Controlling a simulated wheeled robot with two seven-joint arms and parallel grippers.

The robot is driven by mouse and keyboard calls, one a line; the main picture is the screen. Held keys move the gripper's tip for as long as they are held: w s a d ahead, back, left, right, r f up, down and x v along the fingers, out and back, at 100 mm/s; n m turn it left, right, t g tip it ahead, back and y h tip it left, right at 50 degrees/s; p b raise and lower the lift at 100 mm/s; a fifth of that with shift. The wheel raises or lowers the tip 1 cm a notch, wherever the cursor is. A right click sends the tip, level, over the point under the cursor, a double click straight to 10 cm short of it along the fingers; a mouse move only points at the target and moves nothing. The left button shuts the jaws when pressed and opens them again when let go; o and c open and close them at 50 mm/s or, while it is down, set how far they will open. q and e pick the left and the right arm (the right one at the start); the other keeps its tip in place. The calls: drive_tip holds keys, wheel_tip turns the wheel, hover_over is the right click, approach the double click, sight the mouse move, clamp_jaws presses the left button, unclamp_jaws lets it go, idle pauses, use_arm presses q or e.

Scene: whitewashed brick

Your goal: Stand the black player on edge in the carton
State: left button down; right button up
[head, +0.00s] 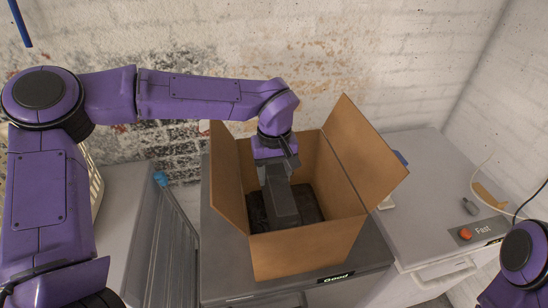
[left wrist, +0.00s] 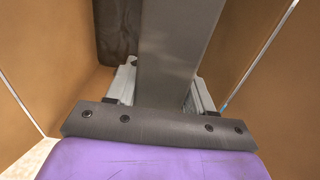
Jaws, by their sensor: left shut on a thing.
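The open cardboard carton (head: 300,248) stands on a grey cabinet top, its flaps spread upward. My left gripper (head: 277,172) reaches down into it from above. It is shut on the black player (head: 282,206), a dark grey slab that hangs below the jaws inside the carton. In the left wrist view the player (left wrist: 178,45) runs away from between the pale fingers (left wrist: 165,92), with brown carton walls on both sides. Its lower end is hard to make out against the dark carton bottom, so I cannot tell whether it touches. My right gripper is out of view.
A dark, rough-looking thing (head: 308,203) lies at the carton's bottom. The grey cabinet (head: 375,252) carries a label "Good". A whitewashed brick wall stands behind.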

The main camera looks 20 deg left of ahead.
use_arm(q)
drive_tip(key=shift+f, duration=0.9)
drive_tip(key=shift+w+d+f, duration=0.1)
drive_tip(key=shift+f, duration=0.1)
drive_tip(key=shift+f, duration=0.2)
drive_tip(key=shift+f, duration=0.25)
drive_tip(key=shift+c, duration=2.1)
unclamp_jaws()
drive_tip(key=shift+f, duration=0.1)
drive_tip(key=shift+s, duration=0.25)
wheel_tip(320, 180, up, 13)
drive_tip(key=shift+b, duration=0.7)
